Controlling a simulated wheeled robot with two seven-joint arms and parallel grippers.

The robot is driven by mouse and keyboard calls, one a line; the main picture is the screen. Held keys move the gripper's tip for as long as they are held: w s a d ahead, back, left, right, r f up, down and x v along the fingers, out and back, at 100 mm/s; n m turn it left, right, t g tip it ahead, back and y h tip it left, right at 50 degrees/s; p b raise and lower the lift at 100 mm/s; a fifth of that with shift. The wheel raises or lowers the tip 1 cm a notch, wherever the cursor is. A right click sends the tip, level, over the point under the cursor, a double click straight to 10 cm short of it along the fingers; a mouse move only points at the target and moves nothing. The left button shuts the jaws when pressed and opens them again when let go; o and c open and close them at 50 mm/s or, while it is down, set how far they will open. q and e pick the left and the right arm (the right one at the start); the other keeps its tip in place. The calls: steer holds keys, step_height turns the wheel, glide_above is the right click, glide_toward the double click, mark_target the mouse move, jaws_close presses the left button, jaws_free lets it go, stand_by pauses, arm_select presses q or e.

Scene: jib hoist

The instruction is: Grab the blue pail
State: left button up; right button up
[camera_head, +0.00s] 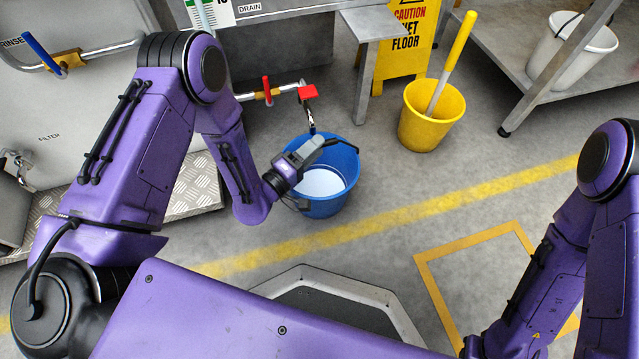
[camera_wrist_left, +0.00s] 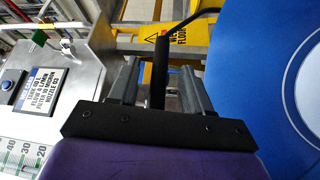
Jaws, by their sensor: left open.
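The blue pail (camera_head: 331,203) stands upright on the grey floor below a tap with a red handle. A pale, whitish surface shows inside it. My left gripper (camera_head: 316,145) is over the pail's near-left rim, its fingers pointing up and to the right. In the left wrist view the two fingers (camera_wrist_left: 160,68) are apart, with the pail's dark handle (camera_wrist_left: 160,75) between them; I cannot tell whether they touch it. The pail's blue side (camera_wrist_left: 235,80) fills the right of that view. My right arm shows at the right edge, its gripper out of sight.
A yellow bucket (camera_head: 416,130) with a yellow-handled tool stands to the right, before a yellow caution sign (camera_head: 399,68). A white bucket (camera_head: 585,62) sits on a metal shelf. A metal table leg (camera_head: 366,90) stands behind the pail.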

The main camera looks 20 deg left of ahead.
arm_select(q)
jaws_close()
steer(key=shift+w+r, duration=0.1)
stand_by(1.3)
